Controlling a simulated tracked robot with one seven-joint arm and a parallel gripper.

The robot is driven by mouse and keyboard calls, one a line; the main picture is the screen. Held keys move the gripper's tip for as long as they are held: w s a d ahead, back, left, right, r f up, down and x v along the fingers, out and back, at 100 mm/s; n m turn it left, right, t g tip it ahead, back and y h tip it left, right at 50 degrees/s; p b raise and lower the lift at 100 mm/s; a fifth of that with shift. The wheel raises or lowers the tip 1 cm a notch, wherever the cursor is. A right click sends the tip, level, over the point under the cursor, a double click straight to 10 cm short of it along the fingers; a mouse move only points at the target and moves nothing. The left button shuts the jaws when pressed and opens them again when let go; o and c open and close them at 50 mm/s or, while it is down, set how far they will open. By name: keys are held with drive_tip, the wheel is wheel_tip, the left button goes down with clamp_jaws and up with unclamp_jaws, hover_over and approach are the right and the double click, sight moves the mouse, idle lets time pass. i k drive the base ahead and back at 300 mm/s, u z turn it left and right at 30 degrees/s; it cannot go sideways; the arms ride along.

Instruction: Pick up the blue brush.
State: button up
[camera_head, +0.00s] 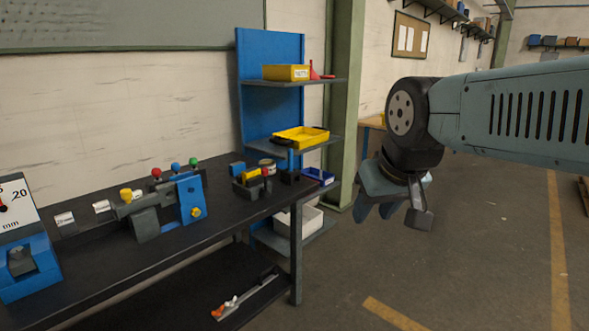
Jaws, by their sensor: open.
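I cannot make out a blue brush for certain in the head view. A small blue block-like item (237,169) stands on the dark workbench (225,207), near its right end; its shape is too small to identify. My gripper (391,213) hangs to the right of the bench, apart from it, over the floor. It points down, its jaws are open, and I see nothing between them.
A blue-backed shelf rack (262,110) behind the bench holds a yellow bin (286,73) and a yellow tray (301,138). A blue-and-grey fixture (190,197) and a gauge (25,265) stand on the bench. The floor at right is mostly clear.

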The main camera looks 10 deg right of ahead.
sight(290, 152)
drive_tip(key=z, duration=0.45)
drive_tip(key=i, duration=0.7)
drive_tip(key=z, duration=0.7)
drive_tip(key=i, duration=0.95)
drive_tip(key=u, duration=0.7)
drive_tip(key=i, duration=0.45)
drive_tip(key=u, duration=0.4)
drive_tip(key=k, duration=0.85)
drive_tip(key=u, duration=0.2)
drive_tip(key=i, duration=0.85)
drive_tip(key=z, duration=0.1)
